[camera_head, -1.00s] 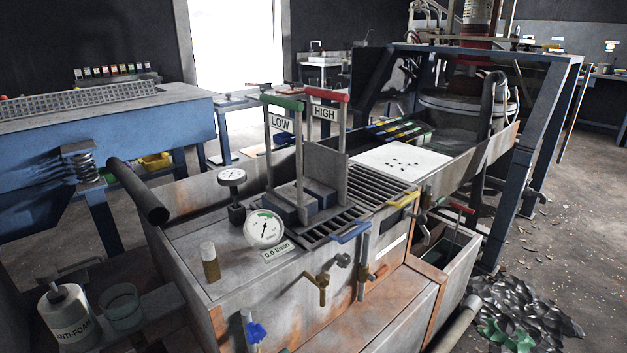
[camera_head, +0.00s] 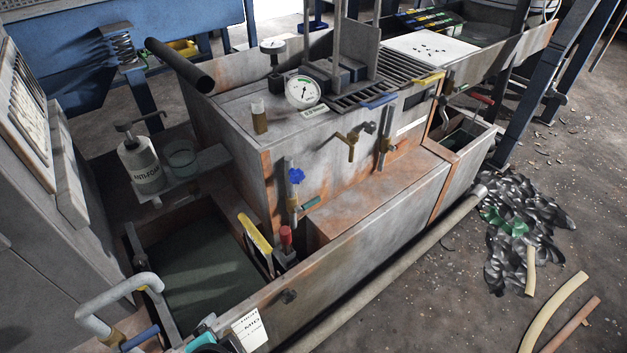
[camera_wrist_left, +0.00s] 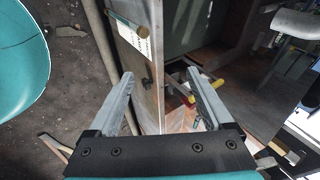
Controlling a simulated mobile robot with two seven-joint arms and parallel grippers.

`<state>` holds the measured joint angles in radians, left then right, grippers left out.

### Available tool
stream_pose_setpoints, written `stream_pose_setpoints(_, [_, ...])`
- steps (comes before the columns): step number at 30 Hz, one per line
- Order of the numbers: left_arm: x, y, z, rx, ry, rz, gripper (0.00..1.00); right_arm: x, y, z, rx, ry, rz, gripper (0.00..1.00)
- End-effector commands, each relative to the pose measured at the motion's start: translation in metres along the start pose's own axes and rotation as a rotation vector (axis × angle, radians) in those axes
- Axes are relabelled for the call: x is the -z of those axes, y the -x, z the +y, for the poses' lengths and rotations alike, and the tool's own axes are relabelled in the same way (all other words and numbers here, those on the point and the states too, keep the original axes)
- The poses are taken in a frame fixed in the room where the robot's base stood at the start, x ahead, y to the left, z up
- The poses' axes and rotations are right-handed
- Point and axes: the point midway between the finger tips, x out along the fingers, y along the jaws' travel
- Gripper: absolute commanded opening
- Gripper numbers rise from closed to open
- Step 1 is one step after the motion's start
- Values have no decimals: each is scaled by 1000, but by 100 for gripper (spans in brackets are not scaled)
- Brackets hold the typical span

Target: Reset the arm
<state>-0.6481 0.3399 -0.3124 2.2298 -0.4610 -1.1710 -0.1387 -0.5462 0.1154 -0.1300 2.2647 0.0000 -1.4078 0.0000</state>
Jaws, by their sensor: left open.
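My left gripper (camera_wrist_left: 160,80) is open in the left wrist view, its two grey fingers wide apart. Nothing shows held between them. The rusty wall of a trough (camera_wrist_left: 146,85) runs behind the gap, and I cannot tell how far it is from the fingers. The fingers are not clear there. My right gripper is not in view.
The rusty tank (camera_head: 240,150) carries a round gauge (camera_head: 303,92), a blue valve (camera_head: 296,176) and brass taps. A dark-filled trough (camera_head: 350,255) rim runs along its front. An anti-foam bottle (camera_head: 141,165) stands left. Black scrap (camera_head: 525,225) and hoses (camera_head: 553,312) lie on the floor at right.

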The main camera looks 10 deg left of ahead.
Motion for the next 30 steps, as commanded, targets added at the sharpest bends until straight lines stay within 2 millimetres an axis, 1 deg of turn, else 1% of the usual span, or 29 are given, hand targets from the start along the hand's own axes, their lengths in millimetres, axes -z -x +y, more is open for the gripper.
stream_pose_setpoints(1, [6, 7, -2, -42, 105, -15, 85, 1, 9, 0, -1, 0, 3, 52])
stream_pose_setpoints(6, [18, 29, 2, -184, 354, -58, 85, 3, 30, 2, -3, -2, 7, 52])
stream_pose_setpoints(14, [38, 66, 11, -385, 599, -81, 85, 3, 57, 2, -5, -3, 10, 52])
stream_pose_setpoints(23, [36, 22, 27, -381, 577, -103, 85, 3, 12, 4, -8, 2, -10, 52])
stream_pose_setpoints(26, [34, 6, 34, -381, 572, -109, 85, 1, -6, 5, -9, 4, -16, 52])
stream_pose_setpoints(30, [27, -21, 48, -382, 565, -121, 85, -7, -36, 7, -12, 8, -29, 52])
